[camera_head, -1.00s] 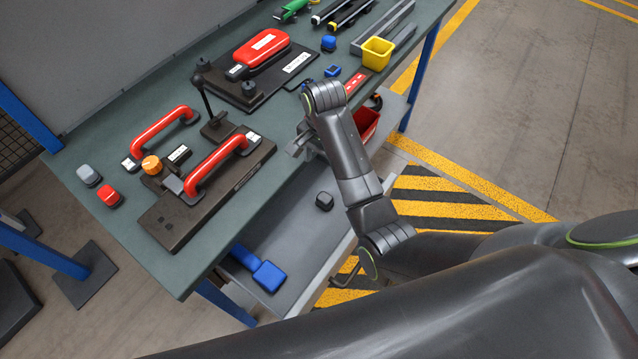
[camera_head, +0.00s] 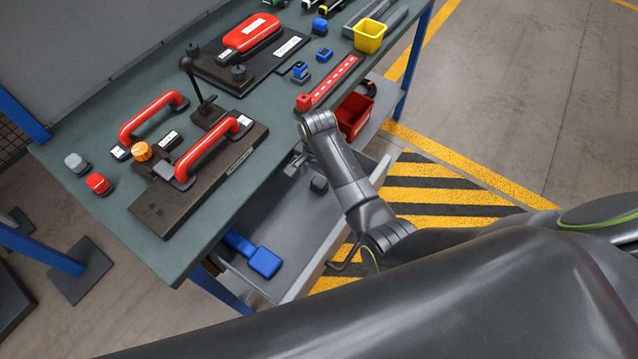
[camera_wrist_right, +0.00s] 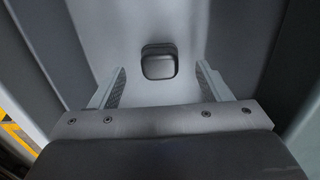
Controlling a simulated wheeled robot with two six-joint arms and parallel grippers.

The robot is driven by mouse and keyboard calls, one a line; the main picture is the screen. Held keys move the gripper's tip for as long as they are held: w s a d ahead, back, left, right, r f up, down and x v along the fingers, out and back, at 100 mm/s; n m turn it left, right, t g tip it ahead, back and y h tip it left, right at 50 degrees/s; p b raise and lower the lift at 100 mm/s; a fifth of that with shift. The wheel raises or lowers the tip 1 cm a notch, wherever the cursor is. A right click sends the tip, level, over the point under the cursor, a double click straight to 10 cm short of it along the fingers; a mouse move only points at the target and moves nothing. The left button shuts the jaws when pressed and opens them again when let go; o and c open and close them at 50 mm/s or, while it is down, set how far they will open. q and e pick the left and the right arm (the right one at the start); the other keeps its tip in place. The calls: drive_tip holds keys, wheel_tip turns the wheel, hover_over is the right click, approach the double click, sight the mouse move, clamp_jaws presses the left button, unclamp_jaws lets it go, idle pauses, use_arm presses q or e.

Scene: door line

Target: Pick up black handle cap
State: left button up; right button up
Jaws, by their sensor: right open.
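The black handle cap (camera_head: 319,185) lies on the grey lower tray (camera_head: 289,215) below the front edge of the workbench. It also shows in the right wrist view as a dark rounded block (camera_wrist_right: 160,62), centred just beyond the fingertips. My right gripper (camera_head: 292,165) hangs over the tray close to the cap, partly hidden by my forearm. In the wrist view its two fingers (camera_wrist_right: 160,84) are spread wide, one to each side of the cap's line, with nothing between them. My left gripper is not in view.
A blue tool (camera_head: 262,260) lies in the near end of the tray. A red bin (camera_head: 354,113) stands at its far end. Above, the bench (camera_head: 110,221) carries red handles, a dark fixture block (camera_head: 159,206), grey and red caps and a yellow bin (camera_head: 370,36).

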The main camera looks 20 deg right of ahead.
sight(319, 181)
drive_tip(key=shift+w+d+f, duration=0.1)
drive_tip(key=shift+f, duration=1)
drive_tip(key=shift+d+f, duration=0.1)
drive_tip(key=shift+f, duration=0.95)
drive_tip(key=shift+c, duration=0.4)
drive_tip(key=c, duration=0.9)
drive_tip(key=shift+r, duration=5.05)
drive_tip(key=o, duration=0.3)
drive_tip(key=c, duration=0.4)
drive_tip(key=shift+a, duration=0.1)
